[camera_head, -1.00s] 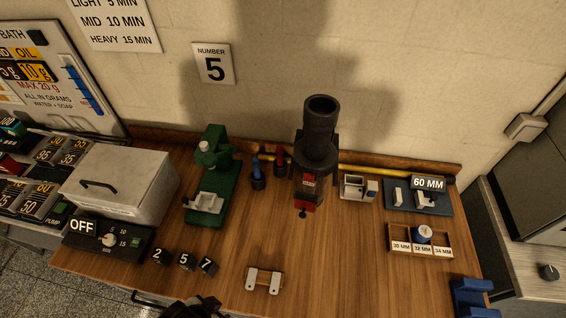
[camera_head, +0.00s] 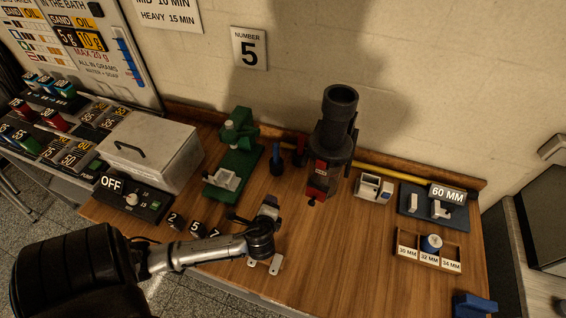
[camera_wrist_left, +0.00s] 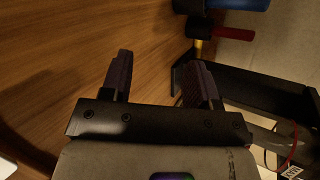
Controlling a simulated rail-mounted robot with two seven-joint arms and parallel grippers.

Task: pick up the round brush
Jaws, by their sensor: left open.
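No brush can be told for certain. A blue-handled tool (camera_head: 277,158) and a red-handled tool (camera_head: 300,151) stand side by side between the green press and the black column; I cannot tell whether either is the round brush. Both show partly at the top right of the left wrist view, the blue one (camera_wrist_left: 235,4) cut by the edge, the red one (camera_wrist_left: 232,33) below it. My left gripper (camera_head: 269,204) is over the table's front middle, in front of the tools and apart from them. Its jaws (camera_wrist_left: 160,64) are open and empty. My right gripper is not in view.
A green press (camera_head: 243,158) stands left of the tools, a tall black machine (camera_head: 336,135) right of them. Black number blocks (camera_head: 196,228) and a white-ended piece (camera_head: 276,265) lie near my left arm. A wooden tray (camera_head: 408,256) is at right. Bare wood lies between.

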